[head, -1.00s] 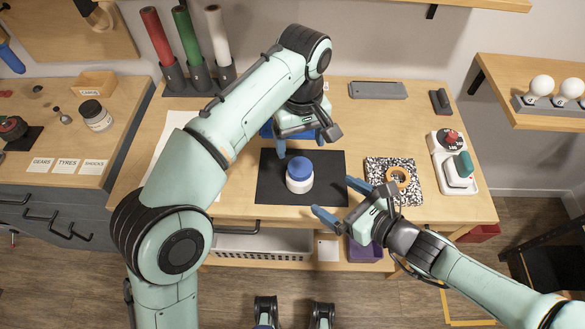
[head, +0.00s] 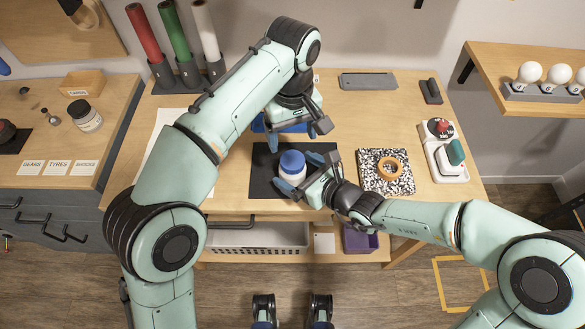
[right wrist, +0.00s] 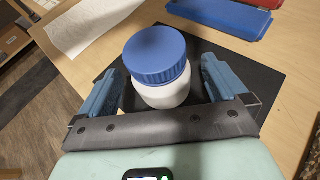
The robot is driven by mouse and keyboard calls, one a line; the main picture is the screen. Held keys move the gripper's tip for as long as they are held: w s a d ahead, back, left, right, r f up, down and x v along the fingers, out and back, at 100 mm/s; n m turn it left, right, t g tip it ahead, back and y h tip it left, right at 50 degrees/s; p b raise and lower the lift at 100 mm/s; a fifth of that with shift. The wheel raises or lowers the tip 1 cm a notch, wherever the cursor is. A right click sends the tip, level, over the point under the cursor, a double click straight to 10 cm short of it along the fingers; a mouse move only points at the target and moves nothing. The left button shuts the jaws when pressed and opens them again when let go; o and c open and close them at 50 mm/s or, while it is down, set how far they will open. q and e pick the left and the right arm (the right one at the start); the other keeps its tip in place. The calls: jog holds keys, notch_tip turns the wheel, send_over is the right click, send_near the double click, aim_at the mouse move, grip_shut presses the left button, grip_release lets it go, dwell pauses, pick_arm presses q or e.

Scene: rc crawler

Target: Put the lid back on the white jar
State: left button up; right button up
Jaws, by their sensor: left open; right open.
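The white jar (right wrist: 165,95) stands upright on a black mat (head: 263,160). The blue lid (head: 292,160) sits on top of the jar; it also shows in the right wrist view (right wrist: 154,54). I cannot tell whether it is tightened. My right gripper (head: 299,173) is open, with one finger on each side of the jar's white body; in the right wrist view gaps show between fingers and jar. My left gripper (head: 297,130) is open and empty, behind and above the jar.
A speckled pad (head: 374,178) with an orange ring (head: 390,168) lies right of the mat. A white device with a red knob (head: 438,127) stands farther right. A blue tray (right wrist: 222,16) lies behind the mat, partly hidden by my left gripper. Coloured tubes (head: 177,42) stand at the back left.

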aim_at(293, 160)
jog(key=shift+x, duration=1.15)
jog(key=c, duration=1.1)
pick_arm(q)
jog(key=shift+c, duration=1)
pick_arm(e)
grip_shut()
pick_arm(q)
jog(key=shift+f, duration=0.1)
jog(key=shift+d, duration=0.1)
jog(key=shift+r, duration=0.35)
jog(key=shift+f, duration=0.15)
jog(key=shift+f, duration=3.9)
